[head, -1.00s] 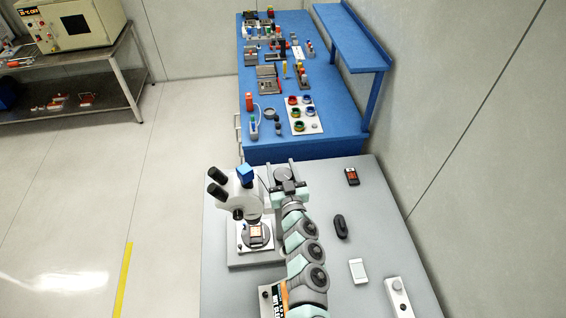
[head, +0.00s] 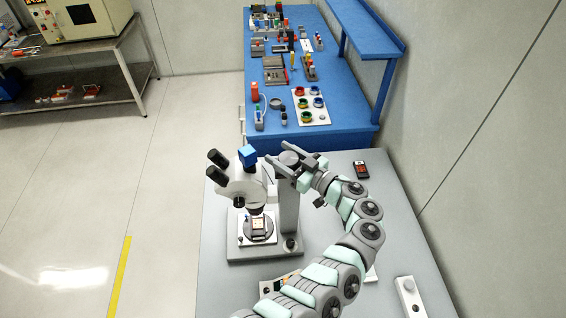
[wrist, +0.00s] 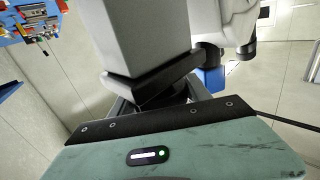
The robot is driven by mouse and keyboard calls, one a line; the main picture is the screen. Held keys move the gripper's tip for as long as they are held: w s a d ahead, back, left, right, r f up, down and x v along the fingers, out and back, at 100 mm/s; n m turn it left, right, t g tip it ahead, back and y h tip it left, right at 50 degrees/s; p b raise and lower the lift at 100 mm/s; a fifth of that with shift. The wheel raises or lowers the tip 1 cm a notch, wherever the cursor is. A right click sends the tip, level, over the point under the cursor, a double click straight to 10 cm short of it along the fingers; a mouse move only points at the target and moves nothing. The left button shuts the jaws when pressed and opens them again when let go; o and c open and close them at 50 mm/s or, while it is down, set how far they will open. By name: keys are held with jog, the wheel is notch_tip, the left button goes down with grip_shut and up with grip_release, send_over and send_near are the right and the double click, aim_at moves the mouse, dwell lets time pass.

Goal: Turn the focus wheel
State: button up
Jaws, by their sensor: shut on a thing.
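The white microscope (head: 240,188) with black eyepieces and a blue top stands on the grey table, beside a grey upright post (head: 288,205). My gripper (head: 284,166) is at the top of this post, coming in from the right, its fingers pointing left. In the wrist view, a dark round part, apparently the focus wheel (wrist: 165,98), sits between my fingers beside a dark block and the grey post. My gripper is shut on it. In the head view the wheel is mostly hidden by my gripper, so its turn angle cannot be told.
A small sample sits on the round stage (head: 257,238) under the microscope. The blue bench (head: 340,138) stands behind the table.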

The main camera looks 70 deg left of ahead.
jog(key=shift+s+d+f+n+g+h+b, duration=0.15)
jog(key=shift+n+g+h+b, duration=0.65)
jog(key=shift+b, duration=1.05)
jog(key=shift+f+n+g+h+b, duration=0.25)
jog(key=shift+n+g+b, duration=0.55)
jog(key=shift+b, duration=1)
jog(key=g+b, duration=0.1)
jog(key=h+b, duration=0.1)
jog(key=b, duration=0.1)
jog(key=shift+s+d+r+n+g, duration=0.1)
jog(key=shift+s+r+n+g, duration=0.05)
jog(key=shift+n+g, duration=0.2)
jog(key=shift+s+r+n+g+h+b, duration=0.15)
jog(key=shift+n+g+h+b, duration=0.4)
jog(key=shift+b, duration=0.55)
jog(key=o, duration=1.4)
jog(key=shift+d, duration=0.1)
